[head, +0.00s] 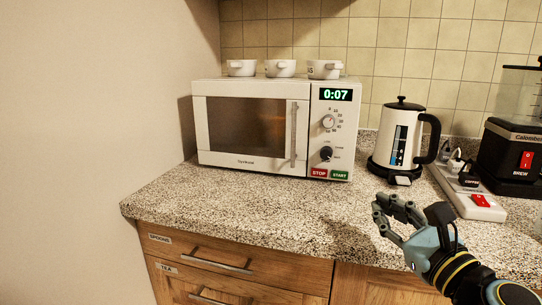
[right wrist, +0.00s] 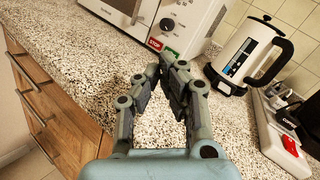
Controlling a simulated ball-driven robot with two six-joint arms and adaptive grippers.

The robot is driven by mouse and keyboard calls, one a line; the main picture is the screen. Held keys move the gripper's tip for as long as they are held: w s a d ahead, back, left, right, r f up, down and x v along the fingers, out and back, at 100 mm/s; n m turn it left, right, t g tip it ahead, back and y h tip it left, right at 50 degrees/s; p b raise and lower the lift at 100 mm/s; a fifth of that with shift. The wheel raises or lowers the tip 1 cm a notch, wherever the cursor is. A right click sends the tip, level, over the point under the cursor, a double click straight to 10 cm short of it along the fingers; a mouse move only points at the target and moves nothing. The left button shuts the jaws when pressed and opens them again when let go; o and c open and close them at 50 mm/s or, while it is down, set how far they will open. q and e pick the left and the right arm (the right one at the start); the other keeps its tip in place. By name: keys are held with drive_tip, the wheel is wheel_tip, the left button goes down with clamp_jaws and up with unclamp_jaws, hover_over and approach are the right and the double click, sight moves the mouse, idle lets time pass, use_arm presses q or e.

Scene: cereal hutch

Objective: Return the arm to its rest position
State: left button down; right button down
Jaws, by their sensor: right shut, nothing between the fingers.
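My right gripper (head: 380,212) is over the front part of the speckled counter (head: 250,205), at the lower right of the head view. It is shut and empty. In the right wrist view its fingertips (right wrist: 160,72) come together above bare counter, in front of the microwave. The white microwave (head: 250,128) stands at the back, door closed, its display reading 0:07 and a warm glow inside. My left gripper does not show in the head view.
Several white bowls (head: 280,68) sit on the microwave. A white kettle (head: 398,140), a power strip (head: 468,195) with a red switch and a black coffee maker (head: 512,150) stand to the right. Wooden drawers (head: 235,262) lie below the counter. The counter's front left is clear.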

drive_tip(key=s+d+r+m+t+h, duration=0.15)
drive_tip(key=s+d+m+h, duration=0.25)
drive_tip(key=d+m+h, duration=0.8)
drive_tip(key=s+d+f+m+g, duration=0.25)
drive_tip(key=s+m+g, duration=0.2)
drive_tip(key=m, duration=0.55)
drive_tip(key=s+d+f+m+g, duration=0.1)
drive_tip(key=s+f+m+g, duration=0.3)
drive_tip(key=m, duration=0.6)
drive_tip(key=s+a+f+m+g+y, duration=0.35)
drive_tip(key=s+m, duration=0.25)
drive_tip(key=s, duration=0.3)
drive_tip(key=s+a+f+m+g+y, duration=0.2)
drive_tip(key=s+a+m+g, duration=0.3)
drive_tip(key=s, duration=0.4)
wheel_tip(320, 180, down, 28)
drive_tip(key=s+d, duration=0.2)
drive_tip(key=d, duration=0.1)
drive_tip(key=s+f+m+g+b, duration=0.1)
drive_tip(key=s+f, duration=1.4)
drive_tip(key=s, duration=0.3)
drive_tip(key=shift+s+d+f, duration=0.15)
drive_tip(key=shift+d+f, duration=0.25)
drive_tip(key=shift+d, duration=0.05)
drive_tip(key=shift+g, duration=0.35)
